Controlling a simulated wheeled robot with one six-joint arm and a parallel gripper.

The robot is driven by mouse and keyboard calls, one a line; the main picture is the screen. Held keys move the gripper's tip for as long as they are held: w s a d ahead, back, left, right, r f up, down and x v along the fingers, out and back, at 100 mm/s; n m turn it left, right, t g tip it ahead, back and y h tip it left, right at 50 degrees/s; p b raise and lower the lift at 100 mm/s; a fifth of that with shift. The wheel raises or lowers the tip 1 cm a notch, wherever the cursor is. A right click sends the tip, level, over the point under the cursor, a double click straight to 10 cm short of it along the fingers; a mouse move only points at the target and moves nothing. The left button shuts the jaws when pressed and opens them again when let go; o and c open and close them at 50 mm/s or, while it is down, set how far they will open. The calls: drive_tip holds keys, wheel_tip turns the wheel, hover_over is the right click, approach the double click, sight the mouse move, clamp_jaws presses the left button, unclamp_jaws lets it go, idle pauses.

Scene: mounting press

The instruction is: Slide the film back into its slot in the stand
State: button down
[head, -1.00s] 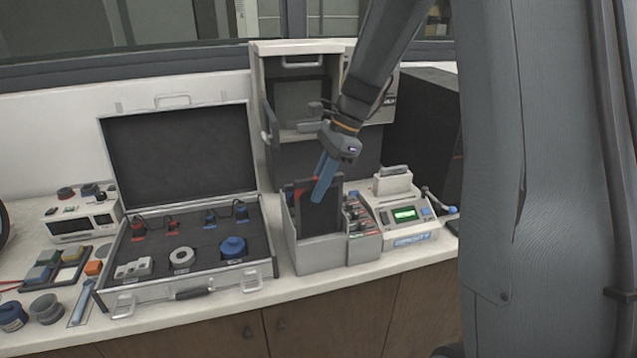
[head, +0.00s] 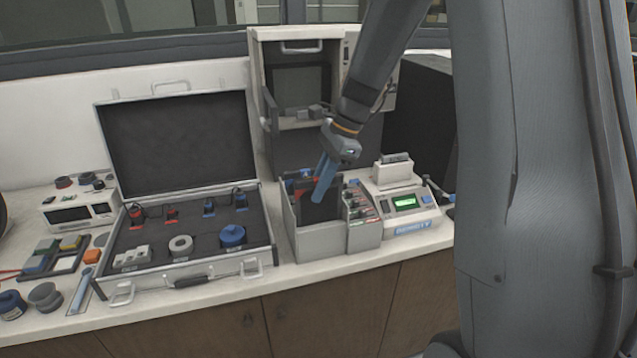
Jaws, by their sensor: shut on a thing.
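The film (head: 317,210) is a dark flat panel with a red mark at its top edge. It stands upright, its lower part hidden behind the front wall of the light grey stand (head: 318,243) on the counter. My gripper (head: 321,190) has blue fingers that point down and is shut on the film's upper part. Another dark panel with blue marks (head: 296,177) shows behind the film in the stand. I cannot see whether the film's bottom edge touches the stand's floor.
A device with a green display (head: 407,203) stands right of the stand, with a row of small items between. An open case (head: 190,279) lies to the left. A tall cabinet with an open door (head: 296,47) stands behind.

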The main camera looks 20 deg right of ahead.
sight(318, 206)
drive_tip(key=shift+f+b, duration=0.9)
drive_tip(key=shift+f, duration=1.9)
drive_tip(key=c, duration=1.7)
unclamp_jaws()
drive_tip(key=shift+b+v, duration=0.95)
drive_tip(key=shift+v, duration=3)
